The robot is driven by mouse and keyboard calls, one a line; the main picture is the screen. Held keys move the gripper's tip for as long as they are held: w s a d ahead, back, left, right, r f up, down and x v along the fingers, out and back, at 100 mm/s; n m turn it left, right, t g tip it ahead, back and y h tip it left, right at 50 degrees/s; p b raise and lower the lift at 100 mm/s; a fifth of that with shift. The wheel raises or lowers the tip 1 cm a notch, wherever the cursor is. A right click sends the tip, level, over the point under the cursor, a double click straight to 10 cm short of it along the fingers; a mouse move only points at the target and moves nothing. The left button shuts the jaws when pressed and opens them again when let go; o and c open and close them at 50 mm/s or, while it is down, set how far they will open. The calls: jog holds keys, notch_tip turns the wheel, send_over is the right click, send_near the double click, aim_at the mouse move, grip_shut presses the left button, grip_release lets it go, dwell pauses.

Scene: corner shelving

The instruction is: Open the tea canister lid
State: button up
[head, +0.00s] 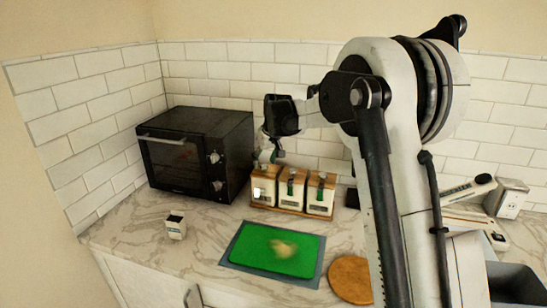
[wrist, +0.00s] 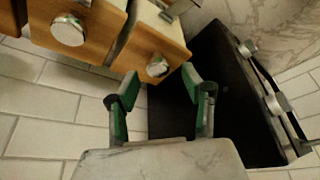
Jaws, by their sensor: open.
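Three white canisters with wooden tops stand in a row in a wooden tray (head: 276,208) against the back wall: a left canister (head: 258,193), a middle canister (head: 286,194) and a right canister (head: 315,201). I cannot read which one is tea. The wrist view shows wooden lids with round metal knobs, one knob (wrist: 68,30) at upper left and another knob (wrist: 157,67) just beyond the fingertips. My gripper (head: 268,157) is open and empty, above the left canister. Its green-padded fingers (wrist: 155,87) stand apart in the wrist view, with no lid between them.
A black oven (head: 195,155) stands close left of the canisters; it also shows in the wrist view (wrist: 215,80). A green board (head: 255,247) with a blurred pale item lies in front. A small white box (head: 175,227) is at left, a round wooden board (head: 349,279) at right.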

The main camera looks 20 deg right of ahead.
jog(key=s+v, duration=0.1)
jog(key=v, duration=1.1)
jog(key=s+r+m+t+b, duration=0.1)
jog(key=s+r+b, duration=0.1)
jog(key=s, duration=1.4)
jog(key=shift+s, duration=0.35)
jog(key=shift+a+r, duration=0.1)
